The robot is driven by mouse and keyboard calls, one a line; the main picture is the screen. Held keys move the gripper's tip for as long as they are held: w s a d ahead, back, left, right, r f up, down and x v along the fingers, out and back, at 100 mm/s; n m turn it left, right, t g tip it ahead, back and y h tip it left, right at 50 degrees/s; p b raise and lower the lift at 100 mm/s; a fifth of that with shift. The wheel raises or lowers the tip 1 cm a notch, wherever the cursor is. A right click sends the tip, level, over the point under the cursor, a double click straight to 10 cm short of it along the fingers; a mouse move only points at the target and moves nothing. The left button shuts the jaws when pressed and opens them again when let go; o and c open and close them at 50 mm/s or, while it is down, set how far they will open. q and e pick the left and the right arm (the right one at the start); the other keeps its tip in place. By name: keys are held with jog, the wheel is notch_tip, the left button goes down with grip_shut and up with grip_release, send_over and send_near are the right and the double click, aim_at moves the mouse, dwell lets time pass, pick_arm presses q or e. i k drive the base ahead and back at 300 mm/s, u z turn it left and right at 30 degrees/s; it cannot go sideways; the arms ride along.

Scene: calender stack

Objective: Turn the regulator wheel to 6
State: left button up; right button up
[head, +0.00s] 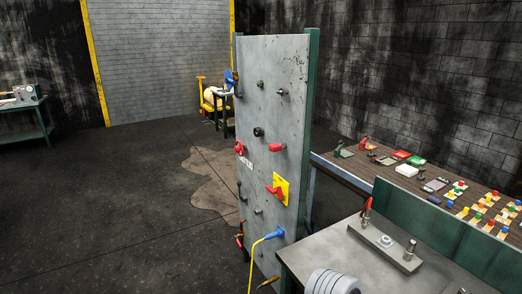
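A tall grey panel (272,80) with a green side edge stands upright in the middle of the head view. It carries several knobs and handles. A small round black knob (258,131) sits near its mid-height, with a red handle (276,147) below and to the right. A yellow plate with a red rotary switch (277,190) is lower down. I cannot tell which of these, if any, is the regulator wheel, and no number 6 is readable. Neither of my grippers is in view.
A metal bench (345,250) with a red-handled clamp (367,210) and a grey ribbed cylinder (332,282) stands close at the right. A yellow cable with a blue plug (274,234) hangs from the panel. A table (345,172) with small parts is behind. The floor left is clear.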

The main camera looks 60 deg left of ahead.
aim_at(237, 148)
jog(key=u, duration=3.1)
jog(key=i, duration=1.4)
jog(key=u, duration=0.4)
jog(key=i, duration=1.9)
jog(key=z, duration=0.95)
